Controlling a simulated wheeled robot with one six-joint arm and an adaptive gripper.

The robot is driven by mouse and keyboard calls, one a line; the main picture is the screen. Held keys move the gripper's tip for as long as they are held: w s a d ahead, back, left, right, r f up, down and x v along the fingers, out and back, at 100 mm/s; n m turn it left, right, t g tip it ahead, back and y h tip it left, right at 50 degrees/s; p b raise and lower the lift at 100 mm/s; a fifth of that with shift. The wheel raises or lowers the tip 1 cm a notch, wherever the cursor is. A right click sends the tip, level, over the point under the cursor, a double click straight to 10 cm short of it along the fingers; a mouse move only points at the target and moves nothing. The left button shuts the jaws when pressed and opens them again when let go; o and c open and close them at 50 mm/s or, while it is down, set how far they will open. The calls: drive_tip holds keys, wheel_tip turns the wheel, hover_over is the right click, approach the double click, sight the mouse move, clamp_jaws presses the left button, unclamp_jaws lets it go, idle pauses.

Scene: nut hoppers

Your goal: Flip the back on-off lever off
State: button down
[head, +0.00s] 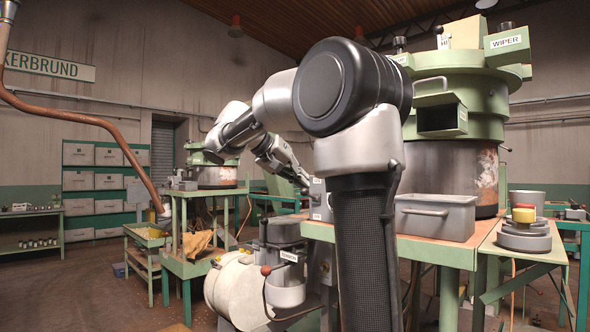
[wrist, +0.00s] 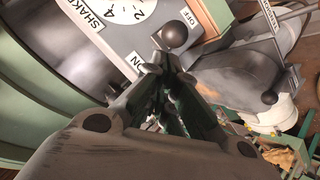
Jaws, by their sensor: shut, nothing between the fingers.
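In the wrist view, a black ball-ended lever (wrist: 173,36) stands out from a grey control box (wrist: 120,45) with ON and OFF labels. The ball shows close to the OFF label (wrist: 187,19). Whether this is the back lever, I cannot tell. My gripper (wrist: 165,66) is shut and empty, its fingertips just below the ball in the picture; touching or apart is unclear. In the head view, my gripper (head: 304,181) is beside the grey box (head: 320,201) at the green bench's left edge. The lever itself is not clear there.
A dial (wrist: 125,10) is on the same box. Another dark knob (wrist: 268,97) shows at right in the wrist view. In the head view, a large hopper (head: 455,115) and a grey bin (head: 435,217) stand on the bench. A red-knobbed lever (head: 266,270) is below.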

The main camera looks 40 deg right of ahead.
drive_tip(key=shift+s+a+f, duration=0.1)
drive_tip(key=shift+s+f, duration=0.15)
drive_tip(key=shift+a+f, duration=0.1)
idle(0.3)
